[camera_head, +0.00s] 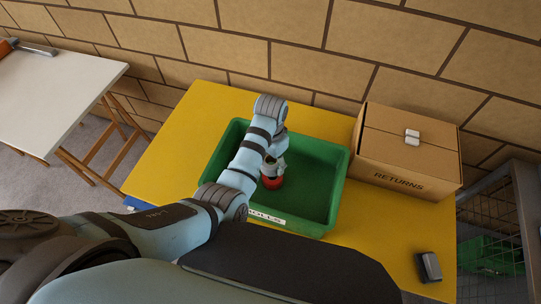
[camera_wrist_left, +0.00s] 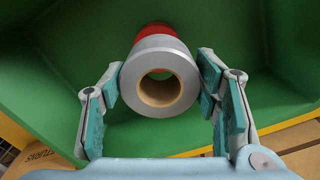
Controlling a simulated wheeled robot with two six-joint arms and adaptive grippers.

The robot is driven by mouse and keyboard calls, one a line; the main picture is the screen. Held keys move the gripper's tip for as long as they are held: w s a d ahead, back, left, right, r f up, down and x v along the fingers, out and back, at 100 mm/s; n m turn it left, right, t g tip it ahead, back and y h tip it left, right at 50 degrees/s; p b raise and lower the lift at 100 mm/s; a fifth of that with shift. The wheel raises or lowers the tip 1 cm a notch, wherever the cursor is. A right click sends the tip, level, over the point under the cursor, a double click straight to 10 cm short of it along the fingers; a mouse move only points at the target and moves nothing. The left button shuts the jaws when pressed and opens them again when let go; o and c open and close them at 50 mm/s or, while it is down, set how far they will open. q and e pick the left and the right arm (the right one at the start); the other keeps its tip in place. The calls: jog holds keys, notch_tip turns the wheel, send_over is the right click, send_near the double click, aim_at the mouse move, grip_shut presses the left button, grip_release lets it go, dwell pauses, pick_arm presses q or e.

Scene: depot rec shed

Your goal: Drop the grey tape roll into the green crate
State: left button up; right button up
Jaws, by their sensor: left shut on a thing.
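The grey tape roll (camera_wrist_left: 160,53) is between the two teal-padded fingers of my left gripper (camera_wrist_left: 158,88), its brown core facing the wrist camera. The left gripper also shows in the head view (camera_head: 273,167), pointing down inside the outline of the green crate (camera_head: 318,178) and shut on the roll. The roll itself is mostly hidden there. A red round thing (camera_head: 271,183) shows just beneath the gripper; in the wrist view it appears right behind the roll (camera_wrist_left: 152,30). I cannot tell whether the roll touches it. My right gripper is not in view.
The crate stands on a yellow table (camera_head: 178,150). A cardboard box marked RETURNS (camera_head: 405,155) stands right of it, with a small white thing (camera_head: 412,137) on top. A dark grey block (camera_head: 429,267) lies at the table's front right. A white table (camera_head: 50,95) stands left.

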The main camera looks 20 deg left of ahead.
pick_arm(q)
jog(key=shift+w, duration=0.15)
jog(key=o, duration=1.2)
jog(key=shift+o, duration=0.4)
jog(key=shift+s+r, duration=0.1)
jog(key=shift+s, duration=0.2)
jog(key=shift+w+r, duration=0.15)
jog(key=shift+r, duration=0.2)
notch_tip(320, 180, up, 7)
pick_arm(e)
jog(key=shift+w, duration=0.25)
pick_arm(q)
jog(key=shift+f, duration=0.1)
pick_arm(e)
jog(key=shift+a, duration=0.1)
